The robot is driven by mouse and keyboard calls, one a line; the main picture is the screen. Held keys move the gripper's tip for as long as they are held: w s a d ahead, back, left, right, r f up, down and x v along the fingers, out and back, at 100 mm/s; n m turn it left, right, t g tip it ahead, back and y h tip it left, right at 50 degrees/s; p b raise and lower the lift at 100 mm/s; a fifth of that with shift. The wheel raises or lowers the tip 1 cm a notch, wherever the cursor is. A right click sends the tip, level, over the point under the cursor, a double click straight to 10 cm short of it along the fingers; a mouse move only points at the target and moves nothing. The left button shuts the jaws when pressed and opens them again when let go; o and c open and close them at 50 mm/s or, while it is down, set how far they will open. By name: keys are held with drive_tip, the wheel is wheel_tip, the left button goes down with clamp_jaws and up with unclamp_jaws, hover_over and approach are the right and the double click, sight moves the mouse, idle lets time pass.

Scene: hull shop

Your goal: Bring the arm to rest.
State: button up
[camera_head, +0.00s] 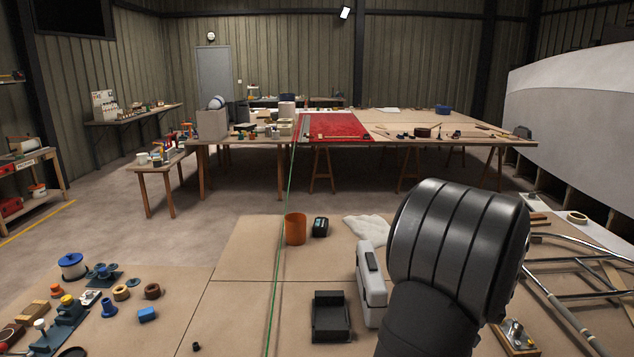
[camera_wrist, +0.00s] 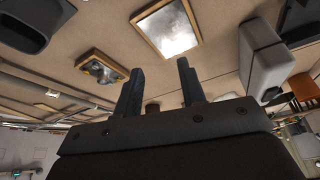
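My gripper (camera_wrist: 160,65) shows in the wrist view with its two dark fingers apart. It is open, and I see nothing held between the fingers. A small brown round thing (camera_wrist: 152,107) shows between the finger bases, and it seems to lie beyond them. In the head view my dark ribbed arm fills the right of centre over the bench, and the gripper itself is out of sight there.
The bench (camera_head: 245,300) holds a dark tray (camera_head: 331,335), a pale case (camera_head: 372,285) close to my arm, an orange cup (camera_head: 295,230) and a white cloth (camera_head: 366,227). Metal tubes (camera_head: 575,262) lie right of my arm. A framed shiny panel (camera_wrist: 168,28) shows beyond the fingertips.

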drive_tip(key=shift+w+a+n, duration=0.4)
drive_tip(key=shift+w+a, duration=0.75)
drive_tip(key=shift+w, duration=0.1)
